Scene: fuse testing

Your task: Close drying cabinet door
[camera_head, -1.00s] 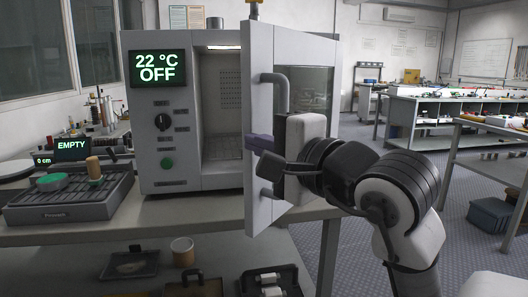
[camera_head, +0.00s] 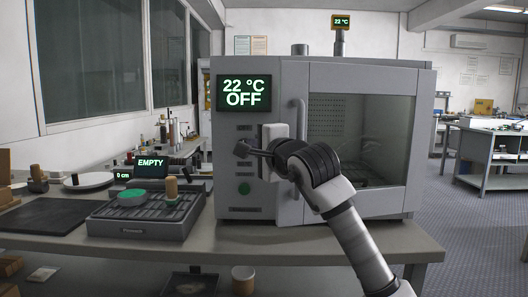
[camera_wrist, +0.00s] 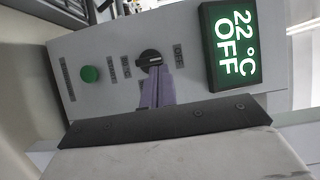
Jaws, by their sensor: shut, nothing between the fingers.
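The drying cabinet (camera_head: 260,205) stands on the bench, its display (camera_head: 244,92) reading 22 °C OFF. Its door (camera_head: 357,212) with a window and a vertical handle (camera_head: 300,120) lies across the front and looks flush with the body. Whether it is latched cannot be told. My gripper (camera_head: 240,149) is in front of the control panel, left of the handle. In the wrist view the purple fingers (camera_wrist: 158,90) are together and empty, in front of the black knob (camera_wrist: 150,59). The green button (camera_wrist: 90,74) is beside it.
A tray-like device (camera_head: 140,225) with a green disc and a wooden knob sits left of the cabinet, with an EMPTY display (camera_head: 152,163) behind it. A dark mat (camera_head: 45,216) lies further left. Open floor (camera_head: 470,225) lies to the right.

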